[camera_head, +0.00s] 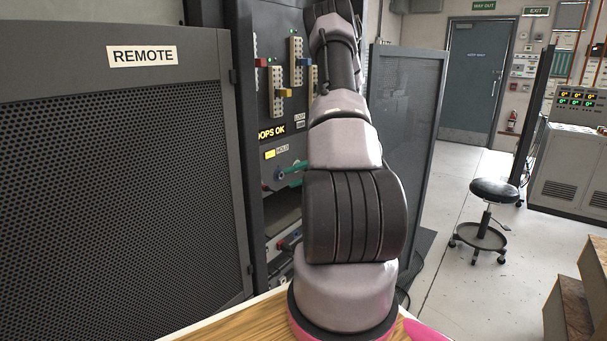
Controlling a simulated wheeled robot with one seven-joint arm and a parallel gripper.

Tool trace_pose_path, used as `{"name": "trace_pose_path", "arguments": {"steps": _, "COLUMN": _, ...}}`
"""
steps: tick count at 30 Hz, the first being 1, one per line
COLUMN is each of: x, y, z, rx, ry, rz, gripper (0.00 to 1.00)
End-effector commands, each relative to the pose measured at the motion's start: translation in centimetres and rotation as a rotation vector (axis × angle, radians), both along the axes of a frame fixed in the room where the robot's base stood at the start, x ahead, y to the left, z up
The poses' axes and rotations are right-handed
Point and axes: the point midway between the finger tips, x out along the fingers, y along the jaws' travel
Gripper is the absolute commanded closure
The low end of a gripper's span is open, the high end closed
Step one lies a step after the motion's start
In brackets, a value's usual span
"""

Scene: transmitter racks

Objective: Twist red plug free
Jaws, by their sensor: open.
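A small red piece (262,62), possibly the red plug, shows at the upper left of the dark rack panel (262,110), beside a pale vertical strip. It is too small to tell its shape or how it is seated. My arm rises from the bottom centre and reaches up in front of the panel, covering its right part. My gripper is not visible; the far end of the arm is at the top edge of the picture.
A yellow plug (284,93) and a blue plug (303,62) sit on strips close by. A green part (294,168) sticks out lower down. Mesh doors stand open at left (120,190) and right (410,130). A black stool (494,190) stands on clear floor at right.

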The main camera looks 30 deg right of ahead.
Motion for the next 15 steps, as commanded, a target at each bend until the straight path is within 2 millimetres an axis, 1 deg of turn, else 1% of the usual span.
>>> {"name": "trace_pose_path", "arguments": {"steps": 1, "x": 0.4, "y": 1.0, "z": -0.3, "rx": 0.001, "ry": 0.001, "rz": 0.004, "gripper": 0.40}}
{"name": "trace_pose_path", "arguments": {"steps": 6, "x": 1.6, "y": 3.6, "z": -1.3, "rx": 0.000, "ry": 0.001, "rz": 0.005, "gripper": 0.40}}
{"name": "trace_pose_path", "arguments": {"steps": 10, "x": 2.4, "y": 5.1, "z": -1.8, "rx": -0.002, "ry": -0.001, "rz": 0.005, "gripper": 0.40}}
{"name": "trace_pose_path", "arguments": {"steps": 15, "x": 2.9, "y": 6.2, "z": -2.1, "rx": -0.001, "ry": -0.001, "rz": 0.002, "gripper": 0.40}}
